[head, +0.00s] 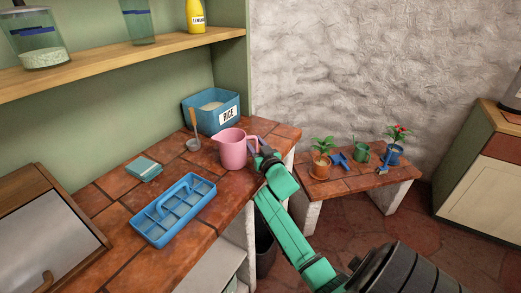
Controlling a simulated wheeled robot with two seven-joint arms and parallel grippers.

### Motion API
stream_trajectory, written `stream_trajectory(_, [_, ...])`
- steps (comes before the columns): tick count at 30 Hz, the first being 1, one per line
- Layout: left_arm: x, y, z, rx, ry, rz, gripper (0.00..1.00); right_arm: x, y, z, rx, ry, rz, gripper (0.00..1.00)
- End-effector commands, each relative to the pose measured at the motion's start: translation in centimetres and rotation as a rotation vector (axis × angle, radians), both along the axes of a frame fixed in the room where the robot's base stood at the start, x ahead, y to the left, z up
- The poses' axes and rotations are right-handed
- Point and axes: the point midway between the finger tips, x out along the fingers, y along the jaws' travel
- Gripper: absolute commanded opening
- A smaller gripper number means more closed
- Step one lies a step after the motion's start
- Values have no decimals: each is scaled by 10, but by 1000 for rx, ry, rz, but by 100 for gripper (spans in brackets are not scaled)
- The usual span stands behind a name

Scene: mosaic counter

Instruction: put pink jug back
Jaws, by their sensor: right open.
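The pink jug (232,148) stands upright on the tiled counter, near its right end and in front of the blue rice box. Its handle is on its right side. My right gripper (262,148) is at the jug's handle; its arm comes up from the lower right. The gripper is open; its fingers are small and partly hidden, so I cannot tell whether they touch the handle. My left gripper is not in view.
The rice box (202,117) and a ladle (194,143) are close behind the jug. A blue divided tray (173,234) and a small teal box (143,169) lie to the left. A wooden shelf (110,65) runs above. A low bench (338,184) with plants stands right.

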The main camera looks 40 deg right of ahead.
Motion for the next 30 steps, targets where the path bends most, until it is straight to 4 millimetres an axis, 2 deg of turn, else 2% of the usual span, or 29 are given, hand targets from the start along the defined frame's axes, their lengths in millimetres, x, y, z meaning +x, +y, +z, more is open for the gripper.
stream_trajectory(15, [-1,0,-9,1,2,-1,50,-97,32,-3,1,2,-1,44])
stream_trajectory(19, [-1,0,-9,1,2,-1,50,-106,35,-1,0,0,-1,44])
stream_trajectory(30, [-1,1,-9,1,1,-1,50,-106,35,0,0,0,-1,44])
